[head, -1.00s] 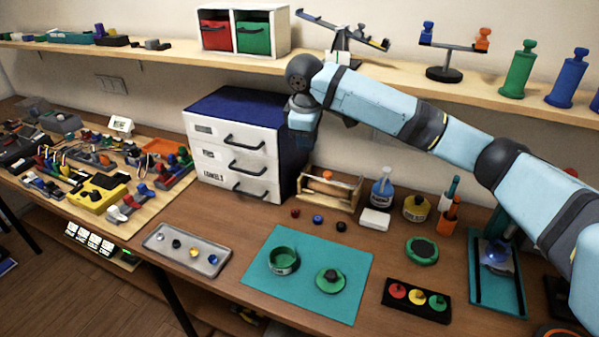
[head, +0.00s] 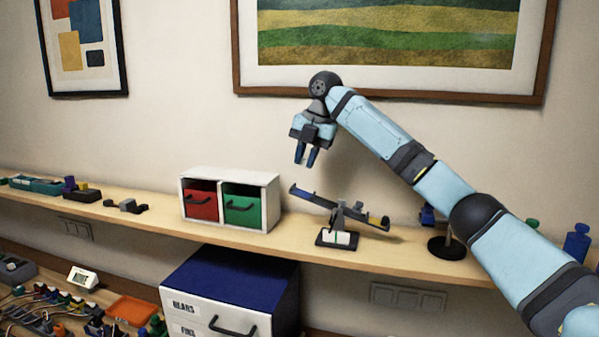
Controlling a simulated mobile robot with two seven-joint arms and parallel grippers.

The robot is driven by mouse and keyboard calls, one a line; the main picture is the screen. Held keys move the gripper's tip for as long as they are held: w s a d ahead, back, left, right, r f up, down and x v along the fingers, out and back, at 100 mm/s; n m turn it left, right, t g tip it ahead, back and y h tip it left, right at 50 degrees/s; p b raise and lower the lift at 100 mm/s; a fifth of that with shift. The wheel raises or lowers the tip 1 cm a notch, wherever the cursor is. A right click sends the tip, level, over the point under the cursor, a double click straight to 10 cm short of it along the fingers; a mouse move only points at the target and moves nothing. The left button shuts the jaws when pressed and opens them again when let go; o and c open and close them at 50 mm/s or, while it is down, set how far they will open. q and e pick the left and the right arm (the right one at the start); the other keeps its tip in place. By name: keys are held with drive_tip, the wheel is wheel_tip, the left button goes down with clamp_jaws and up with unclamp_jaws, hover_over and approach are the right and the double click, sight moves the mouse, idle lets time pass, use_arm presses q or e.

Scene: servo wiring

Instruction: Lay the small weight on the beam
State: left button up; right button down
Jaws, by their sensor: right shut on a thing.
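The beam (head: 325,203) rests on a small stand (head: 338,237) on the shelf. It is tilted, with its blue left end high and its dark right end low. My right gripper (head: 306,160) points down, above the beam's raised left end and clearly apart from it. My left gripper is not in view.
A white box with red (head: 200,203) and green (head: 242,209) drawers stands left of the beam on the shelf (head: 150,223). A second balance (head: 447,247) on a black base stands to the right, partly behind my arm. A drawer cabinet (head: 235,290) stands below.

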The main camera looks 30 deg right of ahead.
sight(304, 195)
drive_tip(key=shift+s+d+r, duration=0.1)
drive_tip(key=shift+r, duration=0.25)
drive_tip(key=shift+s+f, duration=0.3)
drive_tip(key=shift+s, duration=0.4)
drive_tip(key=x, duration=0.2)
drive_tip(key=shift+w+d+f, duration=0.15)
drive_tip(key=shift+f, duration=1.65)
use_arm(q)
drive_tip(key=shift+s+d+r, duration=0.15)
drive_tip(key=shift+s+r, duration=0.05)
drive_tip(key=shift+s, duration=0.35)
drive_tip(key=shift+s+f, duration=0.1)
